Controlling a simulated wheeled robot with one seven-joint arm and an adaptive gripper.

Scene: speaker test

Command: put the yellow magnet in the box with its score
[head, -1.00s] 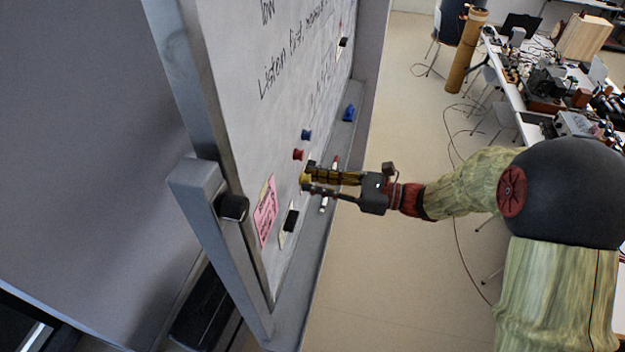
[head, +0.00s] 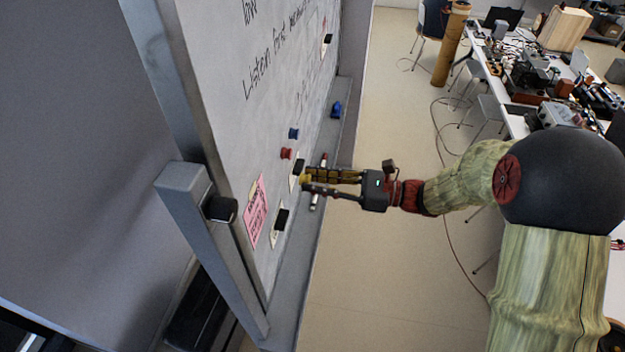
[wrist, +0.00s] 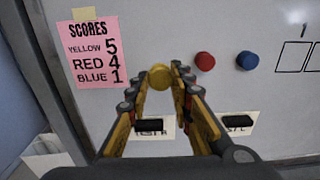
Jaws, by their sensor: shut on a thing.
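My gripper (head: 306,184) is shut on the round yellow magnet (wrist: 160,77), which sits between the fingertips in front of the whiteboard (wrist: 150,35). The magnet seems a little off the board's surface. A pink score sheet (wrist: 95,55) reads yellow 5, red 4, blue 1; it is left of the gripper in the wrist view. Drawn boxes (wrist: 291,56) show at the right edge of the wrist view, cut off by the frame. A "1" stands above them; other numbers are out of view.
A red magnet (wrist: 205,60) and a blue magnet (wrist: 247,61) are on the board between the gripper and the boxes. Two black-topped labels (wrist: 149,126) are low on the board. The tray (head: 308,232) below holds markers and a blue object (head: 336,110).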

